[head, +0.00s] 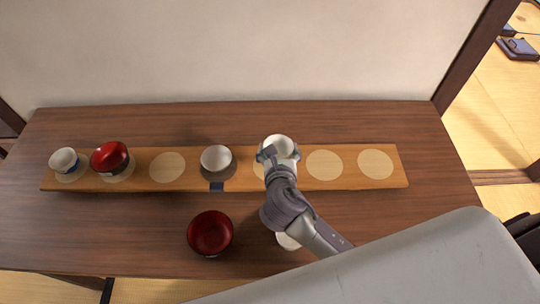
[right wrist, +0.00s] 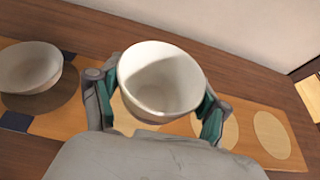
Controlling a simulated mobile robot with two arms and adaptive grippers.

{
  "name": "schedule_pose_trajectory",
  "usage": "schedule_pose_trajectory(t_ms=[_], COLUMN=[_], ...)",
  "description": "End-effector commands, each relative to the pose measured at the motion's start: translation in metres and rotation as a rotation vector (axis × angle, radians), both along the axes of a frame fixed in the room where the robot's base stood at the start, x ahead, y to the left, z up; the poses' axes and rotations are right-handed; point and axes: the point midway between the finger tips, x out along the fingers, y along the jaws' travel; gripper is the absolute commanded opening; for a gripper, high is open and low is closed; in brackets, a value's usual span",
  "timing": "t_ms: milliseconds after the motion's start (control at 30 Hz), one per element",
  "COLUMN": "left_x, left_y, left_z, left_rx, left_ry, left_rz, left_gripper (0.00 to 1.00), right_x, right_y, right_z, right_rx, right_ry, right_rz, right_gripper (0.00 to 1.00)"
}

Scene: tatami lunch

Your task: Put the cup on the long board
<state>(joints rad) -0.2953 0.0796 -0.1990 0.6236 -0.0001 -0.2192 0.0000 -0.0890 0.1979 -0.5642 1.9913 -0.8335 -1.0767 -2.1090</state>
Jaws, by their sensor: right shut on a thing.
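A white cup (head: 279,146) is held in my right gripper (head: 279,158), over the long wooden board (head: 400,172). In the right wrist view the cup (right wrist: 160,82) is upright or nearly so, mouth up, with a green-padded finger on each side. It covers most of a pale circle on the board; a sliver of that circle shows beside it. I cannot tell whether its base touches the board. My left gripper is not in view.
On the board stand a blue-and-white cup (head: 64,160), a red bowl (head: 110,157) and a white bowl (head: 216,158) behind a blue mark (head: 217,187). Circles (head: 324,165) to the right are bare. A red bowl (head: 210,233) and a partly hidden white item (head: 288,241) are in front.

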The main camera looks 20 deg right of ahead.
Motion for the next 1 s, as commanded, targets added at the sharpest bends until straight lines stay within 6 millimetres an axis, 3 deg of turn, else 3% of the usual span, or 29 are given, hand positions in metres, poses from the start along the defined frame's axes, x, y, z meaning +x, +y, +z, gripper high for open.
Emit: schedule_pose_trajectory(t_ms=[200,500,933,967,1000], left_x=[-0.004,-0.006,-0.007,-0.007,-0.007], left_y=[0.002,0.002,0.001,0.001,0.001], left_z=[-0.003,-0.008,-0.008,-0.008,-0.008], left_rx=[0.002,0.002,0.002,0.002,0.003], left_ry=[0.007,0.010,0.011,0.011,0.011], left_rz=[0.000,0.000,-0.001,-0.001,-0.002], left_gripper=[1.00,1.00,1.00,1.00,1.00], right_x=[0.025,0.026,0.026,0.025,0.026], right_y=[0.008,0.009,0.009,0.009,0.009], right_z=[-0.015,-0.052,-0.059,-0.060,-0.059], right_rx=[-0.001,0.000,-0.001,0.000,0.000], right_ry=[-0.002,0.002,0.000,0.001,0.001], right_rz=[0.000,0.000,0.001,0.001,0.001], right_gripper=[0.33,0.33,0.33,0.78,0.85])
